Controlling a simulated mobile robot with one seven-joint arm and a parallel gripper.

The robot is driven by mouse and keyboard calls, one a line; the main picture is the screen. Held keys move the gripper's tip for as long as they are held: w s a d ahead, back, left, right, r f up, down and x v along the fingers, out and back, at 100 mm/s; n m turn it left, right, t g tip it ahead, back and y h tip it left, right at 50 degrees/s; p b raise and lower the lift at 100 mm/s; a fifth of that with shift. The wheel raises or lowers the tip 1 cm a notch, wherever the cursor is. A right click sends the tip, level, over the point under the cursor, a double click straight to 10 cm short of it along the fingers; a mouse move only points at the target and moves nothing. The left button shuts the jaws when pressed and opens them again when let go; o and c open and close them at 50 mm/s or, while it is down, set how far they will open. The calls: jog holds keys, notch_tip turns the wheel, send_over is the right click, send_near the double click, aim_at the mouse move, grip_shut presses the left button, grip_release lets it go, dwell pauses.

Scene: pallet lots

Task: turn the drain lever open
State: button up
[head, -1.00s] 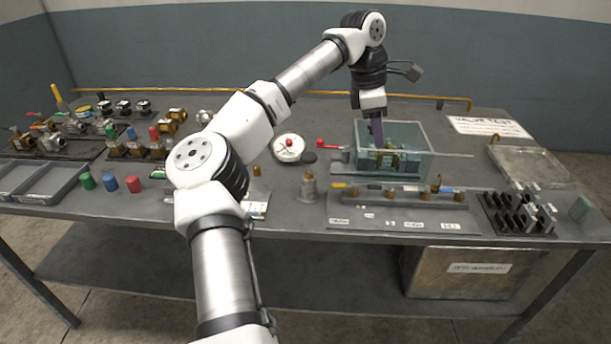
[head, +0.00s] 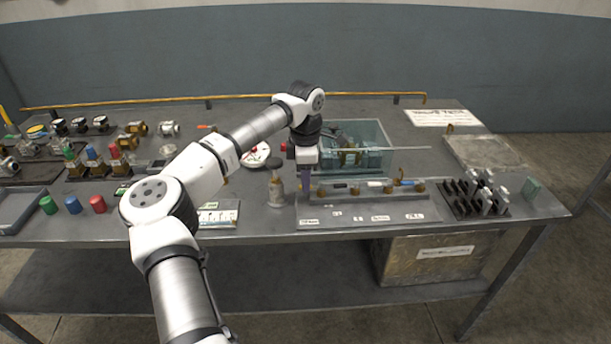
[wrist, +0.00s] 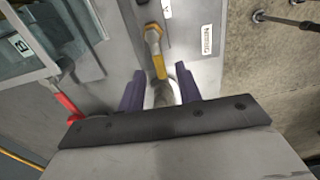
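My gripper (head: 304,186) is over the left end of the labelled manifold strip, in front of the clear tank. In the wrist view its two purple fingers (wrist: 160,91) are apart. A yellow lever (wrist: 160,66) on a brass fitting (wrist: 152,36) lies between and just beyond them, with a grey rounded part below it; contact cannot be told. A red-handled lever (wrist: 66,102) is left of the fingers, beside the tank; its red end also shows in the head view (head: 284,147). No label shows which lever is the drain lever.
The clear tank (head: 378,137) with brass parts and a long rod stands behind the strip (head: 370,213). A grey bottle (head: 276,188) stands just left of my gripper. Black holders (head: 478,198) fill the right side.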

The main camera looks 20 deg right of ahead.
jog(key=shift+f, duration=0.55)
grip_shut()
